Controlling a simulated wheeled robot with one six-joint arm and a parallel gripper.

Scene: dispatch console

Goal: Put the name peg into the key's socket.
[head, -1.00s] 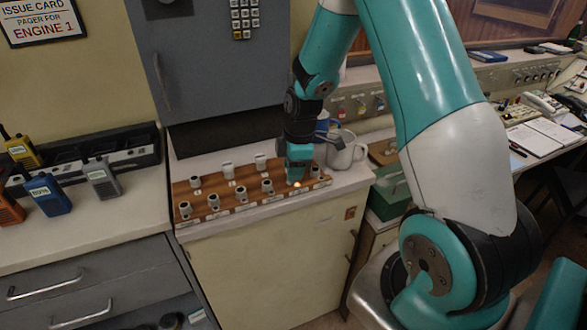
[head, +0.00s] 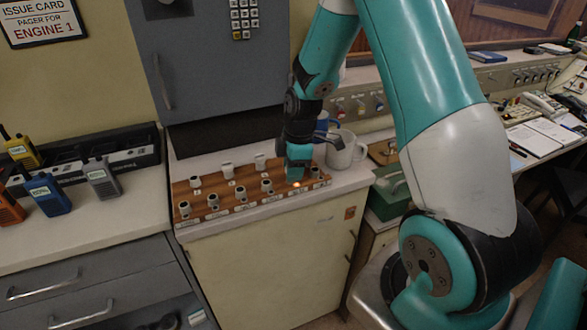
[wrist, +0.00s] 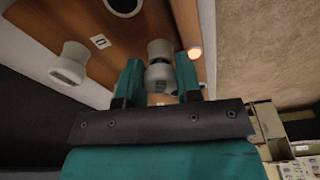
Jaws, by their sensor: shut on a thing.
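My gripper (wrist: 158,82) is shut on a pale grey name peg (wrist: 158,74), which sits between its two teal fingers in the wrist view. A white round collar (wrist: 160,48) on the wooden board (wrist: 90,15) lies just beyond the peg, with a dark band between them. I cannot tell whether the peg is inside a socket. In the head view, my gripper (head: 298,170) is low over the right part of the board (head: 220,211), and it hides the peg. A small orange lamp (head: 297,184) glows beside it; the lamp also shows in the wrist view (wrist: 195,53).
Several grey sockets or pegs stand in rows on the board, such as one grey fitting (head: 241,194). A white mug (head: 343,150) stands close behind my gripper on the right. A grey cabinet (head: 210,70) rises behind. Radios (head: 48,194) stand on the left counter.

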